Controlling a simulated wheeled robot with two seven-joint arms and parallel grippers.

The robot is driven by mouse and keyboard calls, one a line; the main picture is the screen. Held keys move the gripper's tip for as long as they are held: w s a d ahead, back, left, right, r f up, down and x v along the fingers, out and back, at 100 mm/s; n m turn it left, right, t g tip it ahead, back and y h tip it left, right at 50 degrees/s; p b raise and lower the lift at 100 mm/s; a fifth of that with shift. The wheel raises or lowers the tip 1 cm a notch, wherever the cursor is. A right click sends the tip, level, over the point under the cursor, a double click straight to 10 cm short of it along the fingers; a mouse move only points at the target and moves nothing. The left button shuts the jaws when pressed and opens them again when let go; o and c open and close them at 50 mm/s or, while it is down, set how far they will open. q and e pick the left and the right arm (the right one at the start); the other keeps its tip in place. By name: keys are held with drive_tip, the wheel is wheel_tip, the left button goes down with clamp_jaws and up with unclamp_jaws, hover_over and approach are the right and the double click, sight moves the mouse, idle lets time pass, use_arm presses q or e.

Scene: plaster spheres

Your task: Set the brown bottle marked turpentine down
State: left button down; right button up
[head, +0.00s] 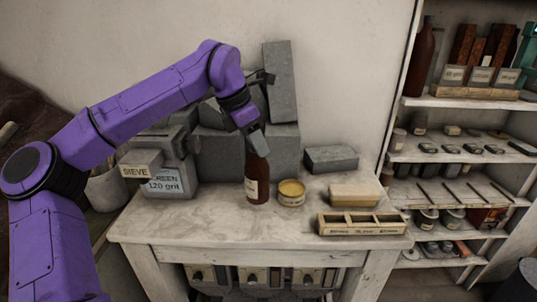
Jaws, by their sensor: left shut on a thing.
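The brown bottle (257,180) with a pale label stands upright at the middle of the pale worktable (190,225). Its base looks to be at the tabletop, but I cannot tell whether it touches. The label's words are too small to read. My left gripper (257,140) comes down from above and is shut on the bottle's neck, hiding its top. My right gripper is out of view.
A yellow-topped tin (291,192) sits close right of the bottle. A wooden divided tray (361,224), a tan block (354,192) and a grey block (331,158) lie further right. Grey blocks (281,82) stand behind. The table's front left is clear.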

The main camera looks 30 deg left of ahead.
sight(257, 173)
use_arm(q)
drive_tip(key=shift+w+a+f, duration=0.15)
drive_tip(key=shift+w+f, duration=0.35)
drive_tip(key=shift+f, duration=0.05)
drive_tip(key=shift+w+f+p, duration=0.15)
drive_tip(key=shift+f+p, duration=0.15)
drive_tip(key=shift+f, duration=1.5)
drive_tip(key=c, duration=0.8)
unclamp_jaws()
